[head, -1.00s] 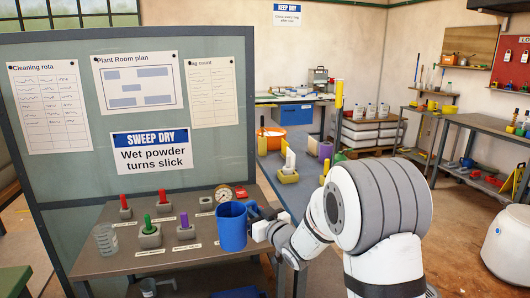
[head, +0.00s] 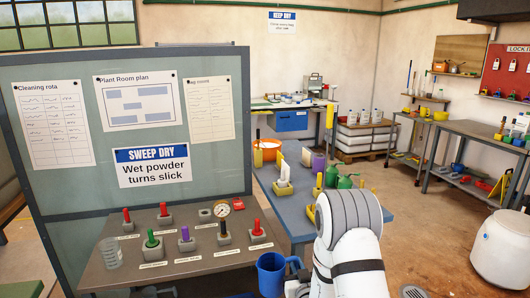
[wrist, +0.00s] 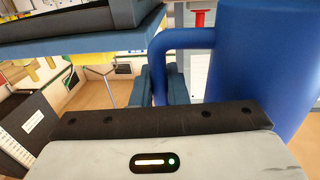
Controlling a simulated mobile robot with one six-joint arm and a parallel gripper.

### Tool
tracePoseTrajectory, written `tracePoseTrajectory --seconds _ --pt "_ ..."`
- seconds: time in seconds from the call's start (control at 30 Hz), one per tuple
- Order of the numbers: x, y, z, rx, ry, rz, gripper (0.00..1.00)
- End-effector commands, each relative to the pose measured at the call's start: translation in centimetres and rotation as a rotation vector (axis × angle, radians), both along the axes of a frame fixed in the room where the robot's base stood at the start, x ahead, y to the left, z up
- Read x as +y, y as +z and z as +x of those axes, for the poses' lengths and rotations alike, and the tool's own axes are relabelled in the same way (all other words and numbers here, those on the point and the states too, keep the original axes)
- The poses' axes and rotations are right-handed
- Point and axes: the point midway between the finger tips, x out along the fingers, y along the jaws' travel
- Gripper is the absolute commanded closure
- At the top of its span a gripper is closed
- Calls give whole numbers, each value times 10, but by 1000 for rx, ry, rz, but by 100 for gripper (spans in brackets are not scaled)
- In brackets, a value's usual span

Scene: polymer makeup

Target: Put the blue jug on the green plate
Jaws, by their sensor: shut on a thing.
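The blue jug (head: 271,276) hangs low in the head view, in front of the bench's right end. My gripper (head: 296,274) is at its right side, on the handle. In the wrist view the jug's large blue body (wrist: 268,60) fills the upper right, and its handle (wrist: 182,40) reaches left to my gripper (wrist: 163,86). I cannot make out a green plate for certain in either view.
A bench (head: 130,278) with colored levers, a gauge (head: 222,209) and a clear beaker (head: 110,253) stands left, below a notice board (head: 60,190). A blue table (head: 372,205) with green cans (head: 346,182) is behind my arm. Open floor (head: 430,235) lies right, beside a white rounded object (head: 502,255).

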Motion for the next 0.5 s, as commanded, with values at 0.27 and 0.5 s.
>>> tracePoseTrajectory --seconds 0.27,0.5 --pt "-46 -23 -31 1 -156 1 100" --pt "-51 -8 -70 -1 -172 1 100"
